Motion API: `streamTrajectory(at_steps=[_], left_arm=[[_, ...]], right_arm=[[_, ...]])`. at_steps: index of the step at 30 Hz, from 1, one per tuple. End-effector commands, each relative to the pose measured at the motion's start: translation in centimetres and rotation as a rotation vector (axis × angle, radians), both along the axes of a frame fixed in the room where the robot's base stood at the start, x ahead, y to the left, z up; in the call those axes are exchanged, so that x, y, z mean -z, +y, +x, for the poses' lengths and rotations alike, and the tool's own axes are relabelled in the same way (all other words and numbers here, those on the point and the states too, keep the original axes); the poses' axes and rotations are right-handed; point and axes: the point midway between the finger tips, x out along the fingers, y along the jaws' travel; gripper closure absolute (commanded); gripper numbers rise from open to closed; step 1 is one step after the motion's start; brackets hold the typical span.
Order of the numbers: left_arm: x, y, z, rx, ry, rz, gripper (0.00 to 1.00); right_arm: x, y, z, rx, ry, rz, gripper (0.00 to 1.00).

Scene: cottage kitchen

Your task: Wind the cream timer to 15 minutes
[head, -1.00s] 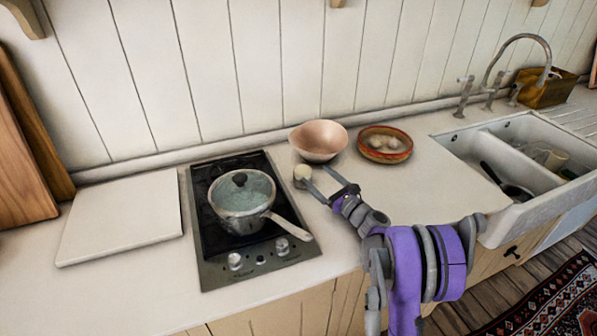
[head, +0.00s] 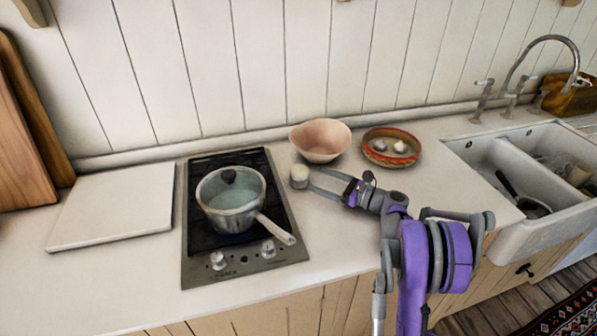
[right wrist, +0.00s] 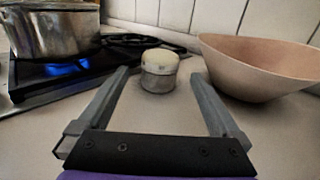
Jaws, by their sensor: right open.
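The cream timer (head: 299,176) stands on the counter just right of the hob. In the right wrist view the timer (right wrist: 159,70) is upright, with a cream top over a greyish base. My right gripper (head: 313,179) is open, low over the counter, and points left at the timer. In the right wrist view the open fingers of my right gripper (right wrist: 163,84) spread to either side, with the timer centred at or just beyond their tips. I see no contact. The timer's marks are too small to read. My left gripper is not in view.
A lidded saucepan (head: 231,201) stands on the hob (head: 248,262), and a blue flame shows under it in the right wrist view. A pink bowl (head: 320,141) stands behind the timer, beside a dish (head: 391,147) with garlic. A white board (head: 112,213) lies left; the sink (head: 520,170) is right.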

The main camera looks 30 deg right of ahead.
Motion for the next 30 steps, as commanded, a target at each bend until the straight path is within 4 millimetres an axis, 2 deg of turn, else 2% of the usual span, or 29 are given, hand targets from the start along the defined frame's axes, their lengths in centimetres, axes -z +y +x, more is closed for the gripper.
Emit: streamTrajectory(at_steps=[6, 12, 18, 25, 26, 30], left_arm=[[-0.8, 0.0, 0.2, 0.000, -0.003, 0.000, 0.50], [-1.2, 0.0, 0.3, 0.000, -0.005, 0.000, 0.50], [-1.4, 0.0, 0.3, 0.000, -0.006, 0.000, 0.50], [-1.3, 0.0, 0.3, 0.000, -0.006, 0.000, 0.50], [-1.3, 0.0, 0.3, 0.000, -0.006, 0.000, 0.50], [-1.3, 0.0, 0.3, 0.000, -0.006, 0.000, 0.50]], right_arm=[[-0.2, 2.3, 3.9, -0.003, -0.002, 0.001, 0.00], [-0.1, 3.7, 6.4, 0.000, -0.002, 0.001, 0.00], [-0.1, 4.2, 7.2, 0.001, -0.001, 0.001, 0.00], [0.0, 4.2, 7.3, 0.001, -0.001, 0.001, 0.00], [0.0, 4.2, 7.3, 0.001, -0.001, 0.001, 0.04], [0.0, 4.2, 7.3, 0.001, -0.001, 0.001, 0.29]])
